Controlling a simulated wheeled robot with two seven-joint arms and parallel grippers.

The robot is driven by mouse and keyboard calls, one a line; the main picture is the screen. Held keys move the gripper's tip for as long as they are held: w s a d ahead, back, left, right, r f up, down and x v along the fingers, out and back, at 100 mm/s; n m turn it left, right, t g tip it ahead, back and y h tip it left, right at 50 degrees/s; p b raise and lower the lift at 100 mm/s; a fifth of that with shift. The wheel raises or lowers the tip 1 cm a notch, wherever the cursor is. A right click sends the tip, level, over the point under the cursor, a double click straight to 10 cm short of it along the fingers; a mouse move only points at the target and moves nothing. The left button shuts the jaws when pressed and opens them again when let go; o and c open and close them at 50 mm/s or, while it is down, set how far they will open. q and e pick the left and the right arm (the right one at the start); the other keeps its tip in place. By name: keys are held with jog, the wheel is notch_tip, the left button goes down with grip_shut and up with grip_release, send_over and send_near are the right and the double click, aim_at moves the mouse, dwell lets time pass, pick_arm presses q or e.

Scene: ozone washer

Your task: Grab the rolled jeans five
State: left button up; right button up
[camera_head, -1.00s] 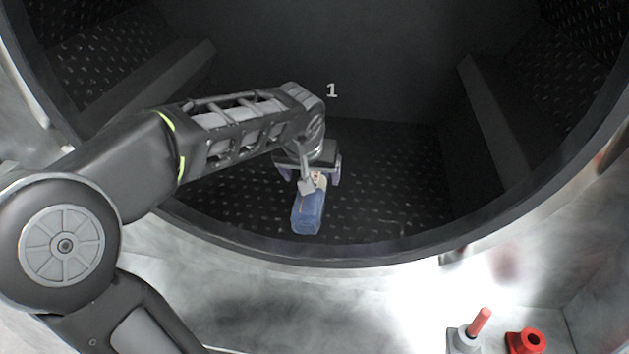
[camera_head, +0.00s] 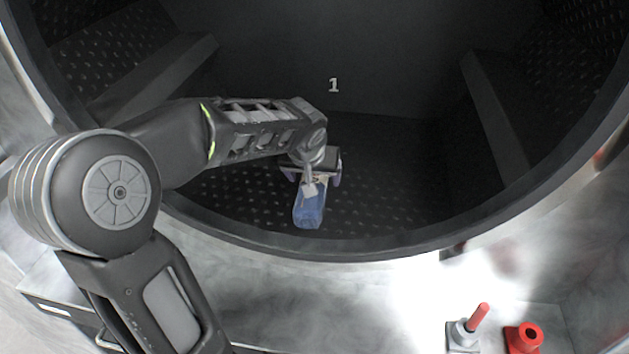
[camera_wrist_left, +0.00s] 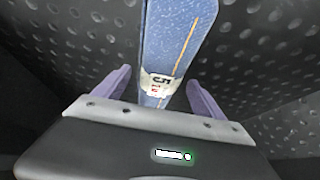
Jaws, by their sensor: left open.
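The rolled jeans five (camera_head: 309,207) are a blue denim roll lying on the dark drum floor in the head view. In the left wrist view the roll (camera_wrist_left: 178,35) has an orange seam and a pale label marked 5. My left gripper (camera_head: 312,181) is inside the drum, over the far end of the roll. In the left wrist view its two purple fingers (camera_wrist_left: 157,88) are open, one on each side of the labelled end. I cannot tell whether they touch it. My right gripper is in neither view.
The washer drum's round rim (camera_head: 330,246) curves around the opening below the roll. Raised ribs (camera_head: 495,110) stand on the drum's sides. The dimpled floor (camera_head: 390,200) right of the roll is clear. A red-handled lever (camera_head: 478,318) and a red knob (camera_head: 524,338) are outside, lower right.

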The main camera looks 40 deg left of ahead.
pick_arm(q)
jog(key=x, duration=0.2)
jog(key=shift+w+a+f, duration=0.1)
jog(key=shift+w+f, duration=0.05)
jog(key=shift+f, duration=0.15)
dwell(0.3)
grip_shut()
dwell(0.7)
